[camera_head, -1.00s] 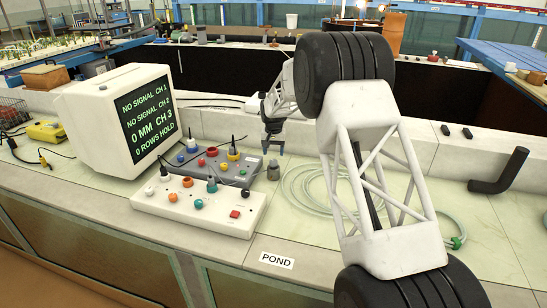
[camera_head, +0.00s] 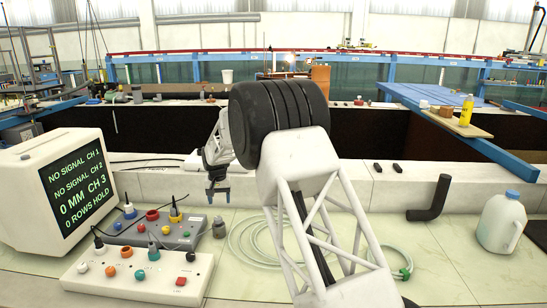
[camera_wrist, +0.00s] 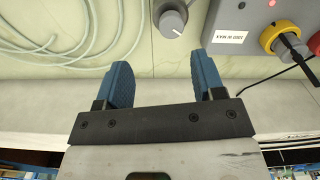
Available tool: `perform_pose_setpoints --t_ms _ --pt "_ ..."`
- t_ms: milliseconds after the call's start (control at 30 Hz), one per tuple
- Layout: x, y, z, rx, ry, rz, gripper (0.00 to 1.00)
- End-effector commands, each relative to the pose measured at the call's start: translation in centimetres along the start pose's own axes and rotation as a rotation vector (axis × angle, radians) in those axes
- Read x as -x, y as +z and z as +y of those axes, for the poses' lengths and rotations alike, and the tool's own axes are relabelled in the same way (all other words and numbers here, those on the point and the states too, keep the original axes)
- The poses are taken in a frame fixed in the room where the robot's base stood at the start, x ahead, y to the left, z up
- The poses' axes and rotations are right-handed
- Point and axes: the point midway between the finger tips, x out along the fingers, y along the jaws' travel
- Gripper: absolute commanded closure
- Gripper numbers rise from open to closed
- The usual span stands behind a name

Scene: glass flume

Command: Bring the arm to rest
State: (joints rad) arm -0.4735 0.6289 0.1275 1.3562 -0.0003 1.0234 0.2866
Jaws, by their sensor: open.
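My gripper (camera_head: 218,192) hangs from my white arm above the back part of the bench, fingers pointing down. In the wrist view its two blue fingers (camera_wrist: 160,82) stand apart with nothing between them. A small grey knobbed weight or plug (camera_wrist: 173,18) lies beyond the fingertips, apart from them; it also shows in the head view (camera_head: 219,227), below the gripper. The black wheel-like part and white lattice link of my arm fill the middle of the head view and hide part of the bench behind them.
A monitor (camera_head: 62,190) stands at the left. A grey connector box (camera_head: 150,236) and a white one (camera_head: 135,279) lie before it. A coiled clear hose (camera_head: 250,250) lies right of them. A black elbow pipe (camera_head: 430,198) and a white jug (camera_head: 501,222) are at the right.

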Motion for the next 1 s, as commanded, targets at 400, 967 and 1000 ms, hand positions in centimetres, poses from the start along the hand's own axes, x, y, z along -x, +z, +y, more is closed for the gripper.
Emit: perform_pose_setpoints --t_ms 400,967,1000 --pt "7.6 5.2 7.2 -0.025 -0.005 0.027 0.37" --pt "16.4 15.2 16.8 -0.061 -0.009 0.066 0.37" --pt "16.9 16.0 17.3 -0.063 -0.009 0.07 0.37"
